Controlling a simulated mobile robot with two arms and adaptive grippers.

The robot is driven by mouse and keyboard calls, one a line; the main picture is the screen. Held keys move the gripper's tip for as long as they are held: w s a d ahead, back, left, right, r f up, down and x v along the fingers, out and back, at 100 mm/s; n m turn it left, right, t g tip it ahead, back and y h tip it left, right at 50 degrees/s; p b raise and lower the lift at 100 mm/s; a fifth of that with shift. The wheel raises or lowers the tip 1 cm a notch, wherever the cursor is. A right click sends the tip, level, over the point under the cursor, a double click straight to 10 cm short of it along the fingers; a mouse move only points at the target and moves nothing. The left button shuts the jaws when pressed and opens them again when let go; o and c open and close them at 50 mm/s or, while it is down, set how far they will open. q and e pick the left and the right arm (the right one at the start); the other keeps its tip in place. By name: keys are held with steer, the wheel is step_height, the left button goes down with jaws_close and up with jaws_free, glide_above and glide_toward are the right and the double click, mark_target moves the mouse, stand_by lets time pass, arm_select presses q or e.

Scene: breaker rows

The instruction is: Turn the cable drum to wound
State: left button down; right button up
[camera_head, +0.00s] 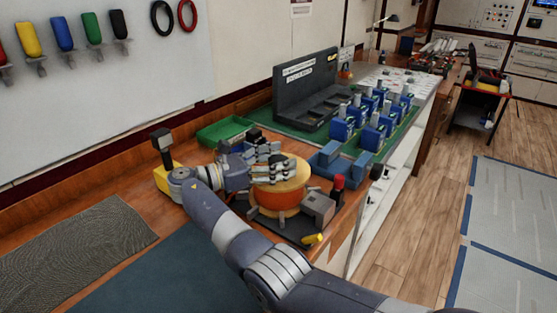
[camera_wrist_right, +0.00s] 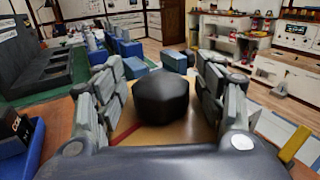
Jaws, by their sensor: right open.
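The cable drum (camera_head: 277,200) stands on a dark base on the wooden bench, with an orange-red side and a pale wood top. My right gripper (camera_head: 277,168) is over the drum's top, with its fingers spread apart. In the right wrist view a black rounded knob (camera_wrist_right: 163,100) stands on the drum's wooden top (camera_wrist_right: 190,133), between the two open fingers (camera_wrist_right: 160,75). I cannot tell whether the fingers touch it. Any wound mark is hidden or too small to read. My left gripper is not in view.
A grey box (camera_head: 318,206) and a red-topped post (camera_head: 338,184) stand right of the drum. A green tray (camera_head: 222,131) lies behind the arm. Blue breakers (camera_head: 342,130) stand in rows farther back beside a dark panel (camera_head: 307,92). A yellow-based black device (camera_head: 162,150) is at left.

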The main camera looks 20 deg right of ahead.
steer(key=shift+r, duration=0.1)
step_height(320, 180, up, 10)
steer(key=shift+f, duration=0.1)
stand_by(0.3)
steer(key=shift+c, duration=0.3)
